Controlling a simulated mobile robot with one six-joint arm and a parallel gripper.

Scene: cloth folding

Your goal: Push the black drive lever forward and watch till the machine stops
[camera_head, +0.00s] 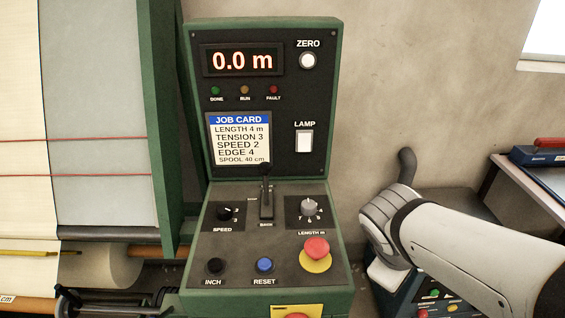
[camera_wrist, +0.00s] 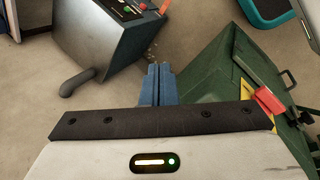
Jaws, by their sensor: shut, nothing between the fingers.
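The black drive lever (camera_head: 265,186) stands in a slot on the green machine console (camera_head: 197,262), its round knob just below the job card (camera_head: 240,140). The slot's lower end is marked BACK; the lever looks upright, its exact setting too small to tell. The display (camera_head: 242,61) reads 0.0 m. The DONE, RUN and FAULT lamps (camera_head: 245,90) look dim. In the wrist view my gripper (camera_wrist: 158,72) has its blue fingers together and empty, beside the console and apart from the lever. In the head view my arm comes from the right and the fingers are hidden.
A red mushroom button (camera_head: 317,248) on a yellow base sits right of the lever. SPEED (camera_head: 224,213) and LENGTH (camera_head: 309,206) knobs flank it. INCH (camera_head: 214,265) and RESET (camera_head: 264,265) buttons are in front. Pale cloth (camera_head: 95,90) hangs at left. A grey cabinet (camera_wrist: 115,50) stands nearby.

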